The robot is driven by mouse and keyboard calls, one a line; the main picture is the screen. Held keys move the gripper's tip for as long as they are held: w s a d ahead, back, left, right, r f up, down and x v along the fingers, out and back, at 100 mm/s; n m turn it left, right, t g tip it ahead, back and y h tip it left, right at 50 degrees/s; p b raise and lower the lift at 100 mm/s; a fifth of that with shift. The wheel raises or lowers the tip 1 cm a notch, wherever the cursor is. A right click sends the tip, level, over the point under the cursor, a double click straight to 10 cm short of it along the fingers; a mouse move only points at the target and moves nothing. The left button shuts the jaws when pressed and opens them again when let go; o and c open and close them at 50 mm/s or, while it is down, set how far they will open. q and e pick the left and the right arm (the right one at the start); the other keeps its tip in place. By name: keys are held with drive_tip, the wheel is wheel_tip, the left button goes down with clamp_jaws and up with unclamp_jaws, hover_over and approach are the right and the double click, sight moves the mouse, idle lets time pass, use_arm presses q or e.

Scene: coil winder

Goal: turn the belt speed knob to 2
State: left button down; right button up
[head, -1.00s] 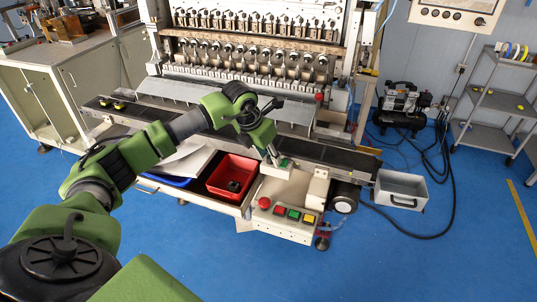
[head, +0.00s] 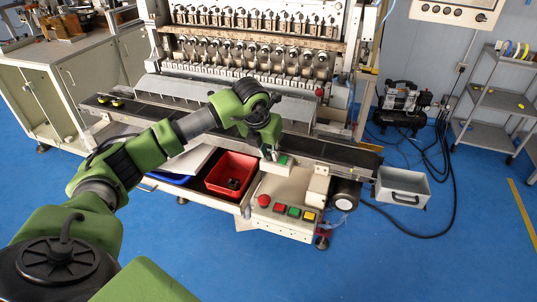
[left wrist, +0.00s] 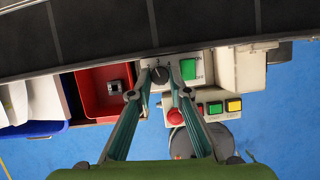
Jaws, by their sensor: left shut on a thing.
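The belt speed knob (left wrist: 158,75) is a small dark round knob on a light control box, left of a green switch (left wrist: 188,69) in the left wrist view. My left gripper (left wrist: 160,82) has its two slim fingers on either side of the knob and is shut on it. My right gripper is not in view.
A red bin (head: 231,174) with a dark part in it stands left of the box. In front is a panel (head: 284,219) with a red button and coloured buttons. A light block (head: 317,183) and a round motor (head: 345,194) are at the right.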

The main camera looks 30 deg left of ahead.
use_arm(q)
drive_tip(key=n+y+b, duration=0.1)
drive_tip(key=n, duration=0.2)
drive_tip(key=shift+w+d, duration=0.1)
drive_tip(key=shift+d, duration=0.1)
drive_tip(key=shift+n+g+y+b, duration=0.3)
drive_tip(key=shift+n+y+b, duration=0.25)
drive_tip(key=shift+n, duration=0.45)
drive_tip(key=c, duration=1.9)
unclamp_jaws()
drive_tip(key=shift+v, duration=4.05)
